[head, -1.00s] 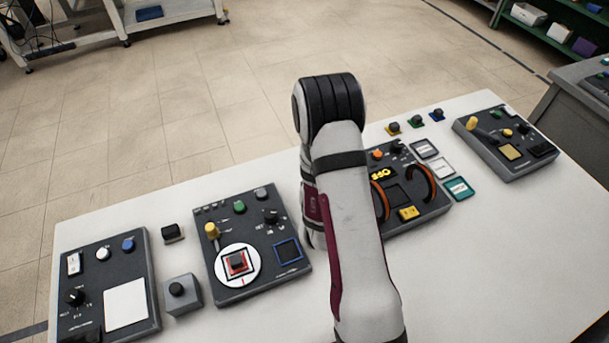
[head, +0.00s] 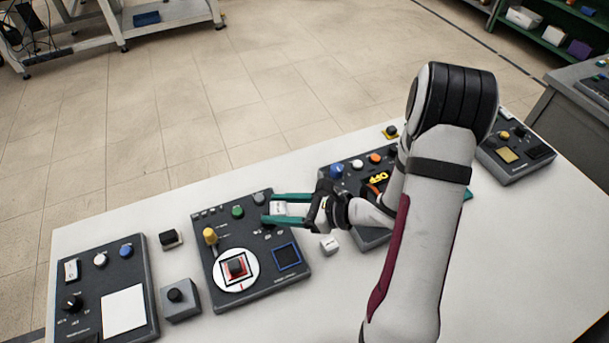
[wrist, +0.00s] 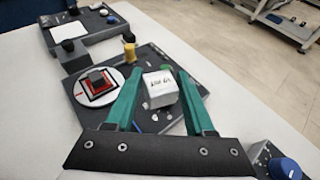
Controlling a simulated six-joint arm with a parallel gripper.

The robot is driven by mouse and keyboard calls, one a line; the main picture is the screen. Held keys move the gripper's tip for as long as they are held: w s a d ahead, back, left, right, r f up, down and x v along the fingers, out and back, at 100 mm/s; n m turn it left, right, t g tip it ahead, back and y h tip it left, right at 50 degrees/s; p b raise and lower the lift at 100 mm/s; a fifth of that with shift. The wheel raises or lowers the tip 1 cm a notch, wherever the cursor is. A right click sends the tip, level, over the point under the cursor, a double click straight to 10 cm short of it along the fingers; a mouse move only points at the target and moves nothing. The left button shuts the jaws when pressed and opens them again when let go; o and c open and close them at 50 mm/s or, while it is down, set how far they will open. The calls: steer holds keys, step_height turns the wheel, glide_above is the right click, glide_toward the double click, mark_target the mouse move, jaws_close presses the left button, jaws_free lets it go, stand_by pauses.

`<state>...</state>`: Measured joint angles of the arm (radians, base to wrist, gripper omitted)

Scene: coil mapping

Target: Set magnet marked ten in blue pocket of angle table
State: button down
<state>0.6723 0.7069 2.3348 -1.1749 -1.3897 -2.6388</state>
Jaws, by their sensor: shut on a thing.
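My gripper (head: 266,208) has two teal fingers and is shut on a white block (wrist: 160,88). Small dark marking shows on the block, too blurred to read surely. In the head view the white block (head: 292,208) hangs between the fingers, over the upper right part of a dark panel (head: 213,262). This panel carries a round white dial (head: 218,277) with a red-edged square and a dark block in it. Its blue-edged square pocket (head: 287,256) looks empty and lies nearer the front than the held block. I cannot make out the pocket in the wrist view.
A yellow-topped lever (head: 210,236) stands up on the panel, left of the fingers. A small white block (head: 329,244) lies on the white table right of the panel. Another control panel (head: 340,168) lies partly under my arm. A grey button box (head: 180,299) stands to the left.

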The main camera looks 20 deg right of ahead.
mark_target(287, 256)
steer(key=s+n+g, duration=0.1)
steer(key=s, duration=0.1)
steer(key=s+f+n+g+y, duration=0.1)
steer(key=s+a+n+g+y, duration=0.1)
steer(key=s, duration=0.1)
steer(key=shift+s+a+f+n, duration=0.1)
steer(key=shift+s+f+n, duration=0.05)
steer(key=shift+s+n, duration=0.2)
steer(key=shift+s+f+g, duration=0.15)
steer(key=shift+f+g, duration=0.15)
steer(key=shift+g, duration=0.1)
steer(key=shift+f, duration=2.55)
steer(key=shift+f, duration=0.45)
jaws_free()
